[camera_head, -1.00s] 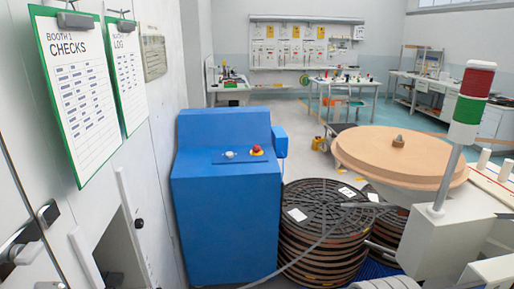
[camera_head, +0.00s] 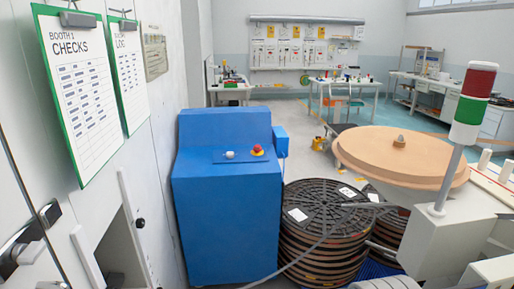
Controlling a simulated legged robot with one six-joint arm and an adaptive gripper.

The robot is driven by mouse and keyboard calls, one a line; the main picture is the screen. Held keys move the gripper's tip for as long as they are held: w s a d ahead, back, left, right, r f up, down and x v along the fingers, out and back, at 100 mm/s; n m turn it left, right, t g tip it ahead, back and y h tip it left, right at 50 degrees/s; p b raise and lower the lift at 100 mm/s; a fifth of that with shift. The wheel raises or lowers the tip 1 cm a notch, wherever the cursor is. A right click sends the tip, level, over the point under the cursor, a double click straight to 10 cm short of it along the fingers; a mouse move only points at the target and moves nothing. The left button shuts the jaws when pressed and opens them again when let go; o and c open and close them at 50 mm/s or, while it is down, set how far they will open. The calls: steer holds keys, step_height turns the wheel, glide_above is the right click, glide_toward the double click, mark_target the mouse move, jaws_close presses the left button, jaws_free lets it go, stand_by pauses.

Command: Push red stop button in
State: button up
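My gripper is not in view.
A stack of black reels (camera_head: 325,215) stands right of the console. A large tan disc (camera_head: 400,152) and a red, white and green signal light (camera_head: 473,95) are at right. A wall with green clipboards (camera_head: 85,90) closes the left side. Worktables (camera_head: 345,82) stand far back.

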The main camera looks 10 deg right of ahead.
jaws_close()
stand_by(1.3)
